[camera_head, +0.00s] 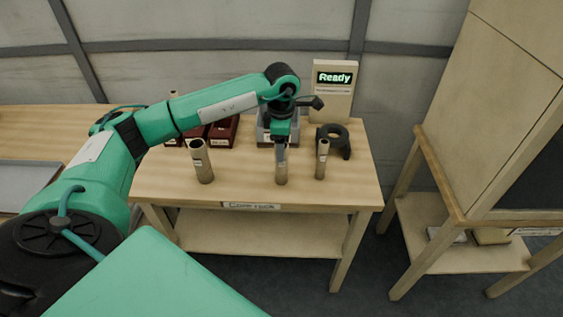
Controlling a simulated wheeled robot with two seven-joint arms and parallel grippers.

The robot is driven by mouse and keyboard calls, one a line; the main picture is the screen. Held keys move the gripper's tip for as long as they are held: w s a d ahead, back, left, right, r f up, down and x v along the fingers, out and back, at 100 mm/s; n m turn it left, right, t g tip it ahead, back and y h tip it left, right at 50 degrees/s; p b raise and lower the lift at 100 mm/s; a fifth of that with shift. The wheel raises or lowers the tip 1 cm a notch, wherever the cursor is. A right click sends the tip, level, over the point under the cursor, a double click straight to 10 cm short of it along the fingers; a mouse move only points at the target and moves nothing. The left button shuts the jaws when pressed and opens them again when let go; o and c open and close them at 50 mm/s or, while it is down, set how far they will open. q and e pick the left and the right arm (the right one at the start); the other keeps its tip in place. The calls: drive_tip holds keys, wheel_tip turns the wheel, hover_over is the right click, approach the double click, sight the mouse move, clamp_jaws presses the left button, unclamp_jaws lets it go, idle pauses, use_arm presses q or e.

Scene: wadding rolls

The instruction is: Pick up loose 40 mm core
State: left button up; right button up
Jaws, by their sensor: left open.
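Three pale tube-shaped cores stand upright near the front of the wooden table: a wider one at left (203,165), one in the middle (281,174) and a thin one at right (321,161). Their sizes cannot be read, so I cannot tell which is the 40 mm core. My left gripper (282,148) points down over the middle core, with its fingers at that core's upper end. It is open. I cannot tell whether the fingers touch the core. My right gripper is out of view.
Dark red boxes (222,131) and a grey block stand behind the cores. A black ring-shaped holder (345,147) is at right, before a sign reading "Ready" (333,97). The table (240,181) is clear between the cores. A wooden cabinet (490,110) stands to the right.

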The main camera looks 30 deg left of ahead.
sight(281, 164)
use_arm(q)
drive_tip(key=shift+f, duration=1.45)
drive_tip(key=c, duration=1.3)
drive_tip(key=shift+r, duration=0.1)
